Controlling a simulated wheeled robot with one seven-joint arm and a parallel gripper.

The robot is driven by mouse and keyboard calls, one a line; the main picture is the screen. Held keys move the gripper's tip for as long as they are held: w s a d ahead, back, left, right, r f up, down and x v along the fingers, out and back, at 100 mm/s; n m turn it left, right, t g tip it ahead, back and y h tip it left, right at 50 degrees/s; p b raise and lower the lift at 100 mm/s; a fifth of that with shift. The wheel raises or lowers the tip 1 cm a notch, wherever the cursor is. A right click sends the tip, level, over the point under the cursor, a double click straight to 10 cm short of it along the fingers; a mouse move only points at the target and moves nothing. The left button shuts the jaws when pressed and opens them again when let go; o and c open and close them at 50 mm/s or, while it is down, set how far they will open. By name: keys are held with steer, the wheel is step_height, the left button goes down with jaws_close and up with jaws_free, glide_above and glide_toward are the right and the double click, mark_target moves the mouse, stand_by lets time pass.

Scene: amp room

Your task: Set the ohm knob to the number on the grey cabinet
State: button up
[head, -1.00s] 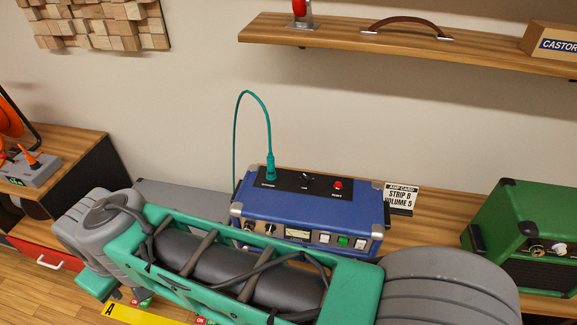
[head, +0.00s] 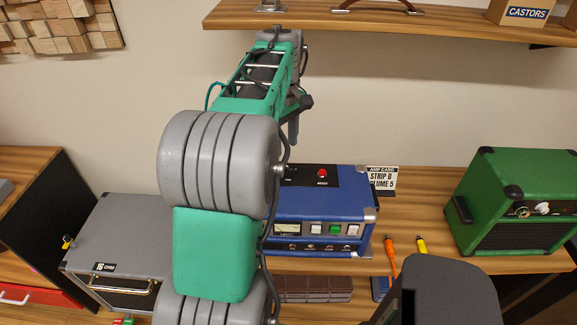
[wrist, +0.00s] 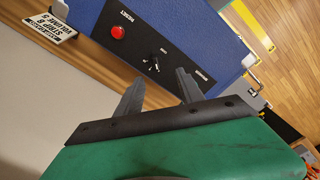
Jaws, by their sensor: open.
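The blue amp (head: 335,208) stands on the wooden bench, with a black panel on its top. In the wrist view the ohm knob (wrist: 152,64) is a small dark knob with a light mark on that panel (wrist: 138,43); its setting is too small to read. The grey cabinet (head: 125,225) at lower left carries a label (head: 106,267) that reads 16 OHM. My gripper (wrist: 160,76) is open and empty, its two fingers pointing at the panel beside the knob, apart from it as far as I can tell. In the head view my arm hides the panel's left part.
A red reset button (wrist: 117,32) sits on the same panel. An amp card (head: 383,180) reading STRIP B, VOLUME 5 stands behind the blue amp. A green amp (head: 515,205) is at right. A wooden shelf (head: 440,30) hangs above the bench. Two screwdrivers (head: 391,259) stand in front.

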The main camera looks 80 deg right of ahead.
mark_target(288, 167)
steer(key=f, duration=0.5)
steer(key=s+f, duration=0.1)
steer(key=f, duration=0.1)
steer(key=shift+d+f+p, duration=0.15)
steer(key=shift+f+p, duration=0.25)
steer(key=shift+w, duration=0.1)
steer(key=shift+c, duration=0.5)
jaws_close()
